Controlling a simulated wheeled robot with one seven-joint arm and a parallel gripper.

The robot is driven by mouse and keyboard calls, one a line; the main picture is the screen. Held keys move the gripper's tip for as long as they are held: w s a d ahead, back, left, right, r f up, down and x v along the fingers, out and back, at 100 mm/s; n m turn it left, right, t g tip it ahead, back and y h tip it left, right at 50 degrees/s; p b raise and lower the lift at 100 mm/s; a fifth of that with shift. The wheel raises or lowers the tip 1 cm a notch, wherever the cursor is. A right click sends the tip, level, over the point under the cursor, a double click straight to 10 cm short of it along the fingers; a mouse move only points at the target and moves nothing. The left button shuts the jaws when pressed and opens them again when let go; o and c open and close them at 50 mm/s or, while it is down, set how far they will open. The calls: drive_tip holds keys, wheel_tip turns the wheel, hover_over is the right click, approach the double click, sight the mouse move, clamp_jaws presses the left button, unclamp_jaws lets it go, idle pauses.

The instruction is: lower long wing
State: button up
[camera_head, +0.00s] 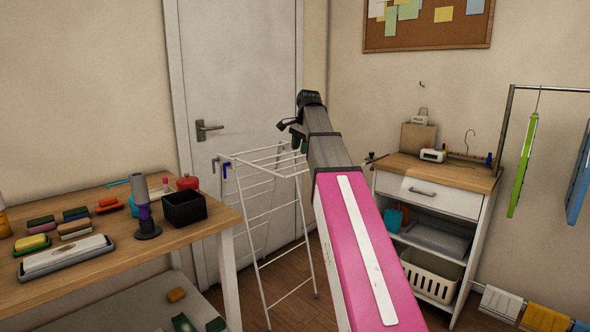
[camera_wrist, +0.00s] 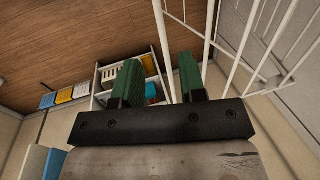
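The white wire drying rack (camera_head: 262,215) stands upright on the floor in front of the door. Its top rods lie roughly level, and a blue part shows at its left top corner. I cannot tell its long wing apart from the other frames. My gripper (camera_head: 298,144) is at the rack's right top corner, partly hidden by my arm. In the wrist view my gripper (camera_wrist: 159,62) has its two green fingers spread apart. A white rack bar (camera_wrist: 164,55) shows between the fingers, but contact is not visible. More rack bars (camera_wrist: 262,45) are to the right.
A wooden table (camera_head: 195,235) with sponges, a black box (camera_head: 184,208) and bottles is left of the rack. A cabinet (camera_head: 440,195) with a white basket (camera_head: 432,276) stands right. Cloths hang at the far right. Bare floor (camera_head: 290,305) shows around the rack.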

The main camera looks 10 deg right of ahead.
sight(296, 174)
drive_tip(key=x, duration=1)
drive_tip(key=shift+s, duration=0.1)
clamp_jaws()
